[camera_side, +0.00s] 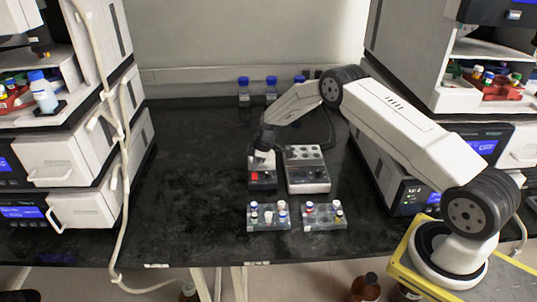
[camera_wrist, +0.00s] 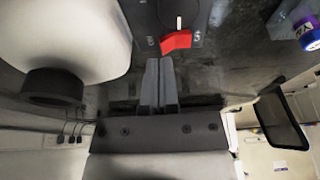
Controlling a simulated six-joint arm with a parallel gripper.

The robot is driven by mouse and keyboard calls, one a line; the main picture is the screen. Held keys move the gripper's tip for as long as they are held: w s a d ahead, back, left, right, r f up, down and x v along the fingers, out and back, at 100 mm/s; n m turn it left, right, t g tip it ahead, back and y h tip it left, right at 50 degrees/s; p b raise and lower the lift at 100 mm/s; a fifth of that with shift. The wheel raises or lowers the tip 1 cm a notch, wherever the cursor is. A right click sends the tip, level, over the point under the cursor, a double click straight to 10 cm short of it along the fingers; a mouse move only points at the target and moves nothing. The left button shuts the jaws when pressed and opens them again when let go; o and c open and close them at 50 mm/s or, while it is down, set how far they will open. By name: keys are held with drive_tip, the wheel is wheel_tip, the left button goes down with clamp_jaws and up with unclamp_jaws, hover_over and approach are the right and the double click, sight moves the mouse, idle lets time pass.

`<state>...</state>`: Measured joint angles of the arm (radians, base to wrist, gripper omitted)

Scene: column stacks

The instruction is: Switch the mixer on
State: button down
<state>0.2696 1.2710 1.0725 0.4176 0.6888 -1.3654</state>
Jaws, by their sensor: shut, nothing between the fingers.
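A small dark box with a red switch (camera_side: 256,176) stands on the black bench, left of a grey unit (camera_side: 307,168) with round wells on top. I cannot tell for certain whether box and unit are both parts of the mixer. In the wrist view the red rocker switch (camera_wrist: 176,41) sits on a dark panel with small white marks at its sides. My gripper (camera_side: 262,160) is over the back part of the box. In the wrist view my gripper (camera_wrist: 159,62) is shut and empty, its fingertips close to the red switch; I cannot tell whether they touch.
Two clear racks with capped vials, the left rack (camera_side: 268,218) and the right rack (camera_side: 324,217), stand in front. Blue-capped bottles (camera_side: 244,92) stand at the back. Stacked instruments (camera_side: 65,160) flank both sides. The bench left of the box is clear.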

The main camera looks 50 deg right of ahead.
drive_tip(key=shift+f, duration=0.6)
idle(0.5)
drive_tip(key=shift+r, duration=2.5)
drive_tip(key=shift+r, duration=0.1)
drive_tip(key=shift+s+a+r, duration=0.15)
drive_tip(key=shift+a+r, duration=0.05)
drive_tip(key=shift+r, duration=0.05)
drive_tip(key=s+a+r+m+h, duration=0.2)
drive_tip(key=s+a+r+m, duration=0.4)
drive_tip(key=s+r, duration=0.55)
drive_tip(key=s+a+r+m, duration=0.1)
drive_tip(key=s+a, duration=0.1)
drive_tip(key=s, duration=0.7)
drive_tip(key=s+a+r+m, duration=0.2)
drive_tip(key=s+a, duration=0.1)
drive_tip(key=s, duration=0.7)
drive_tip(key=shift+s+a+r, duration=0.15)
drive_tip(key=shift+s+r, duration=0.05)
drive_tip(key=shift+r, duration=0.05)
